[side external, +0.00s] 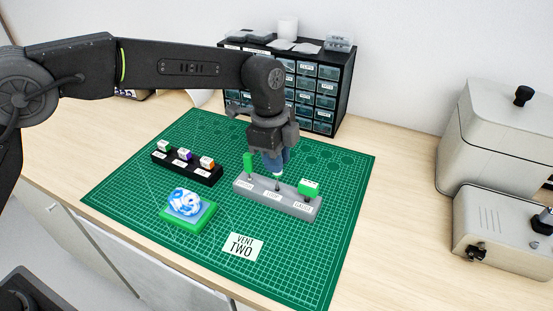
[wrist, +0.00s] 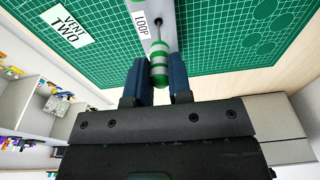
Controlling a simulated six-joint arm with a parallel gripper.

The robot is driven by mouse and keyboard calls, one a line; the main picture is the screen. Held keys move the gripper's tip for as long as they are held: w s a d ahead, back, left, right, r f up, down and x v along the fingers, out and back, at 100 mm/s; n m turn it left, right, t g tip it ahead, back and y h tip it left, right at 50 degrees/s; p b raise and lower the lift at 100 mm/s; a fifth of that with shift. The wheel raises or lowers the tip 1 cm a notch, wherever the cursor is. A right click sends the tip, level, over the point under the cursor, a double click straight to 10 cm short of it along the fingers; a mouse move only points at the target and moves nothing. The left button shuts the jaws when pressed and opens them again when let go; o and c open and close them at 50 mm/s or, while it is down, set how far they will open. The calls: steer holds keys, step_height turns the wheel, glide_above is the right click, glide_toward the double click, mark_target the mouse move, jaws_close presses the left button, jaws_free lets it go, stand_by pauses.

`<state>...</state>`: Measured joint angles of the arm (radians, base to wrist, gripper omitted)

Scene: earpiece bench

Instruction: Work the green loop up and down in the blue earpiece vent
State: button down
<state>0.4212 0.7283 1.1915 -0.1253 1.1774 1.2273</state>
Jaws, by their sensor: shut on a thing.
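My gripper (side external: 275,160) is over the middle slot of a grey rack (side external: 240,190). In the wrist view its blue fingers are shut on the green-and-white banded handle of the loop (wrist: 160,62). The thin shaft of the loop runs down to the rack beside the label "LOOP"; its tip is hidden. The blue-and-white swirled earpiece (side external: 185,202) sits on a green block (side external: 197,223) at the front left of the mat. Its vents are too small to make out.
A green tool (side external: 248,163) stands at the rack's left end, a green gauge (side external: 309,187) at its right. A black holder (side external: 182,171) with several coloured pieces stands left. A "VENT TWO" card (side external: 242,246) lies in front. Drawers (side external: 315,90) stand behind. The mat's front right is clear.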

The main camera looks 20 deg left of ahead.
steer(key=shift+r, duration=0.6)
steer(key=shift+r, duration=2.45)
steer(key=shift+s+a+r, duration=0.15)
steer(key=shift+a, duration=0.15)
steer(key=s+a+r, duration=0.1)
steer(key=s+a, duration=1.1)
steer(key=a, duration=0.1)
steer(key=shift+r+n, duration=0.25)
steer(key=shift+n, duration=0.05)
steer(key=shift+f, duration=0.15)
